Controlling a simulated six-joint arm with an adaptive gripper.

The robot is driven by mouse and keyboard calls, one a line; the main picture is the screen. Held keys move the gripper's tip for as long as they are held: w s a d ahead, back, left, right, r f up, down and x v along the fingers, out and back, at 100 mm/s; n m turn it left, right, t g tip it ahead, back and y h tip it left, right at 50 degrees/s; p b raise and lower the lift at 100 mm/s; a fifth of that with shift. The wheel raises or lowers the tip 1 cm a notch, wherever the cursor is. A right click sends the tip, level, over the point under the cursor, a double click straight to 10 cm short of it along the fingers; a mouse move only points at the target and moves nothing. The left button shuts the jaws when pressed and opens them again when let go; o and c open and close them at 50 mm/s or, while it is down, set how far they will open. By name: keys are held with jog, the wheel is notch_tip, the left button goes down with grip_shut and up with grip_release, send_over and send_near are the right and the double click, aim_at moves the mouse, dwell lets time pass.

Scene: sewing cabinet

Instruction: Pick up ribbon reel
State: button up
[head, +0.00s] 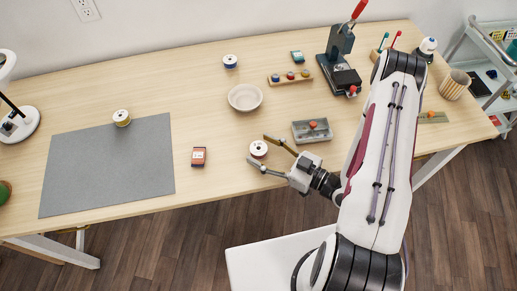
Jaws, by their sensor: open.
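A white ribbon reel with a red centre (259,148) stands on the wooden table near its front edge, left of my gripper. My gripper (260,154) is open, with its two fingers pointing left. The fingertips lie on either side of this reel in the head view, one behind and one in front. I cannot tell whether they touch it or how high they are. A similar white reel with a blue centre (230,61) stands at the back, and a yellowish reel (122,117) stands by the grey mat.
The grey mat (85,190) covers the table's left part. A grey tray (299,131) is close behind my gripper. A dark press (337,65) stands at the back right.

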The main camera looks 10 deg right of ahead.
aim_at(263, 150)
dwell(0.5)
jog(key=c, duration=1.1)
jog(key=shift+o, duration=0.2)
jog(key=shift+r, duration=0.2)
jog(key=shift+r, duration=4.75)
jog(key=shift+w, duration=0.1)
jog(key=w+d+r+m+t+h, duration=0.1)
jog(key=w+d+m+t+h, duration=0.2)
jog(key=w, duration=0.4)
jog(key=shift+w+d+h, duration=0.25)
jog(key=shift+d+h, duration=0.35)
jog(key=shift+d, duration=0.3)
